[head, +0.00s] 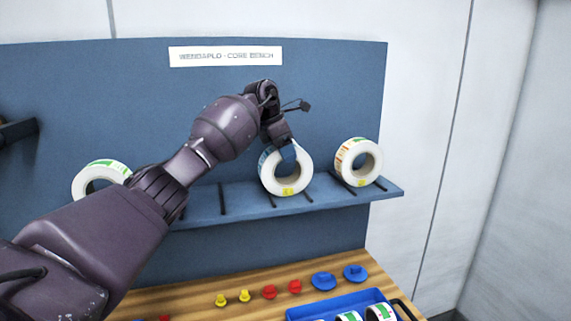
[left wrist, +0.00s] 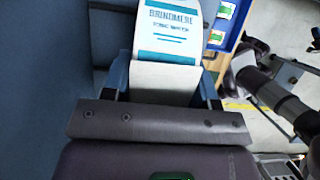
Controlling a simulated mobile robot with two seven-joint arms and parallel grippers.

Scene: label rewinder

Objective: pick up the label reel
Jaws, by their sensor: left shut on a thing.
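The label reel (head: 303,174) is a white ring with a yellow sticker, upright at the middle of the blue shelf. My left gripper (head: 287,152) reaches down onto its upper rim and is shut on it. In the left wrist view the reel (left wrist: 168,75) shows between the two blue fingers, with a white and teal printed label. In the head view it still appears at the shelf; whether it touches the shelf cannot be told. My right gripper is not seen.
Another reel (head: 343,164) stands to the right on the shelf (head: 240,207), and one (head: 85,181) at the left, partly behind my arm. Below, a wooden bench (head: 190,300) holds yellow, red and blue pieces and a blue tray (head: 300,313) with reels.

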